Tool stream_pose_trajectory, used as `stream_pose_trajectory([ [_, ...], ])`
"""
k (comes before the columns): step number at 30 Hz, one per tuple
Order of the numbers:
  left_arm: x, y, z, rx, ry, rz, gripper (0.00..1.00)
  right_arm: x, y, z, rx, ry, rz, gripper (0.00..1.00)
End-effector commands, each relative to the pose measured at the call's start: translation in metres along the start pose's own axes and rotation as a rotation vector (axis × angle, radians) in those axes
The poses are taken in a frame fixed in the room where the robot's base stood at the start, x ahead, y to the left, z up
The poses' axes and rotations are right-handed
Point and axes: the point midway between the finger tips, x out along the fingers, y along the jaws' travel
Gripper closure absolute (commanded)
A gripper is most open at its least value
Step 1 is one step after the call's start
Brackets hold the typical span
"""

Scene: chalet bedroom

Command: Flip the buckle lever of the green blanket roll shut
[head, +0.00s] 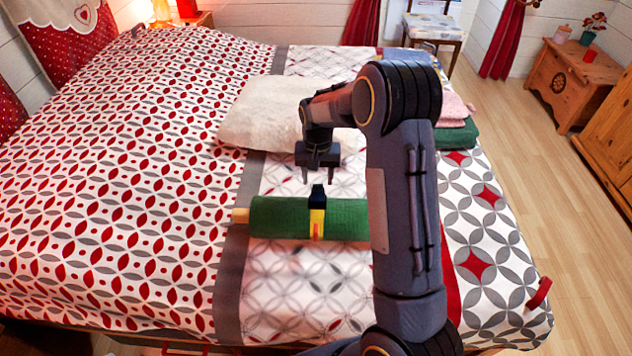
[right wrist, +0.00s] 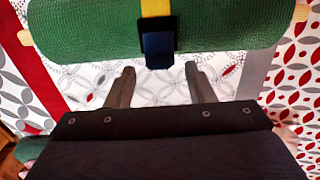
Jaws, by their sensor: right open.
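The green blanket roll (head: 275,218) lies across the bed on a wooden rod, with a yellow strap (head: 316,225) around its middle. The dark navy buckle lever (head: 317,194) sits on the strap at the far upper side of the roll and appears to stick up. In the right wrist view the lever (right wrist: 158,50) hangs off the roll (right wrist: 95,32) towards the gripper. My right gripper (head: 318,180) is open and empty, just beyond the lever. In the right wrist view its fingertips (right wrist: 159,72) lie either side of the lever's line, apart from it. My left gripper is out of view.
A cream pillow (head: 262,112) lies behind the gripper. A folded green blanket (head: 456,134) and a pink cloth (head: 452,106) lie to the right. My right arm hides the roll's right end. The patterned bedcover (head: 120,180) left of the roll is clear.

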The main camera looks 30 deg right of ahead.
Motion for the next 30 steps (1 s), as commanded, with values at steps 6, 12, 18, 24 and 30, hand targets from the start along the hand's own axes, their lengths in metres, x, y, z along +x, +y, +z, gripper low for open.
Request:
stream_pose_trajectory([
  [6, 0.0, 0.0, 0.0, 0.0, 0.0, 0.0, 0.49, 0.022, 0.0, 0.0, 0.0, -0.001, 0.0, 0.51],
  [12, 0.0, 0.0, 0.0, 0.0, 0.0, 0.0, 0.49, 0.024, 0.0, 0.0, 0.0, 0.001, -0.001, 0.51],
  [18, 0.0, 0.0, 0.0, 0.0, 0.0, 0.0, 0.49, 0.024, 0.0, 0.0, 0.0, 0.0, -0.001, 0.64],
  [24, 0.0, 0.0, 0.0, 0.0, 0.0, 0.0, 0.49, 0.024, 0.0, 0.0, -0.001, 0.0, -0.001, 0.9],
  [30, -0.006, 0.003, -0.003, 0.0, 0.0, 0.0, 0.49, 0.023, 0.0, -0.003, 0.0, -0.03, 0.002, 0.96],
])
